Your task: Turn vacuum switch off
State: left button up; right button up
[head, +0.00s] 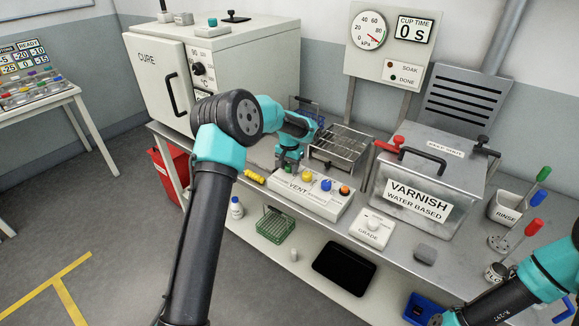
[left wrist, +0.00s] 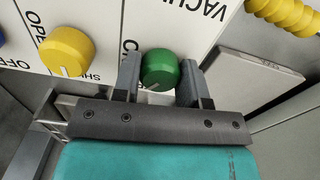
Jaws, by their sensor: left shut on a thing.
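A white control box (head: 312,202) with a row of coloured knobs stands on the bench. My left gripper (head: 288,167) is over its left end, mostly hidden behind my own wrist in the head view. In the left wrist view a green knob (left wrist: 160,69) with a white pointer line sits between the two grey fingers of my left gripper (left wrist: 160,82), which is shut on it. Partly cut-off lettering reading "VACU" shows above the green knob. A yellow knob (left wrist: 67,52) is beside it to the left. My right arm shows at lower right; its gripper is out of view.
A varnish tank (head: 425,190) stands right of the box, a wire rack (head: 342,150) behind it. The cure oven (head: 215,70) is at back left. A gauge panel (head: 388,45) stands behind. A grade dial box (head: 373,228) is in front of the tank.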

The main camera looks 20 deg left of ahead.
aim_at(290, 165)
pick_arm(q)
jog(key=n, duration=0.6)
jog(key=shift+n, duration=0.3)
dwell(0.4)
jog(key=o, duration=0.9)
notch_tip(290, 165, up, 18)
jog(key=shift+f, duration=0.25)
